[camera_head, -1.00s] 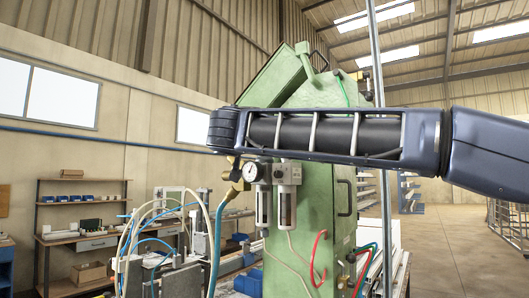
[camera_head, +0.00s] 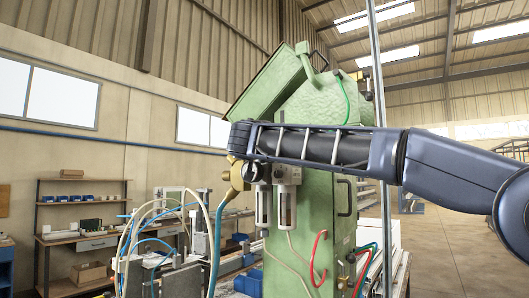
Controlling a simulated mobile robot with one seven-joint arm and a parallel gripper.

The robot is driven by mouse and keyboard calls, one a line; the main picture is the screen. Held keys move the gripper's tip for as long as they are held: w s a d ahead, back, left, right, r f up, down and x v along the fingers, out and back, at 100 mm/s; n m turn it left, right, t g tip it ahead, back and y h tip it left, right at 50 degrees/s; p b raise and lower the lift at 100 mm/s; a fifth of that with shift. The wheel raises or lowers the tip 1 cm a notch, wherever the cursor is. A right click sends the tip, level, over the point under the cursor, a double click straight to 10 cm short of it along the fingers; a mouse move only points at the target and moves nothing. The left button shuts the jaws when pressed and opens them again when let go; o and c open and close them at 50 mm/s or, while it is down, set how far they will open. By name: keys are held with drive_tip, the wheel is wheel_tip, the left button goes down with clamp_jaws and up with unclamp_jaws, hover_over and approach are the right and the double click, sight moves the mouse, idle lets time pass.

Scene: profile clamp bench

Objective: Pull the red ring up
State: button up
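I cannot make out a red ring in the head view. The air filter unit, with two clear bowls (camera_head: 286,207) hanging under grey tops, is on the front of the green machine (camera_head: 318,220). A brass fitting (camera_head: 236,178) is at its left. My dark blue arm crosses in front of the machine from the right. The arm's visible end is just above the filter unit and hides its upper part and the gauge. My gripper's fingers do not show.
A curved red hose (camera_head: 314,262) hangs on the machine's front. Several hoses and clamps crowd the bench at lower left. A thin vertical post (camera_head: 383,225) stands right of the machine. Shelves (camera_head: 85,200) stand along the left wall. Open floor (camera_head: 450,250) lies at right.

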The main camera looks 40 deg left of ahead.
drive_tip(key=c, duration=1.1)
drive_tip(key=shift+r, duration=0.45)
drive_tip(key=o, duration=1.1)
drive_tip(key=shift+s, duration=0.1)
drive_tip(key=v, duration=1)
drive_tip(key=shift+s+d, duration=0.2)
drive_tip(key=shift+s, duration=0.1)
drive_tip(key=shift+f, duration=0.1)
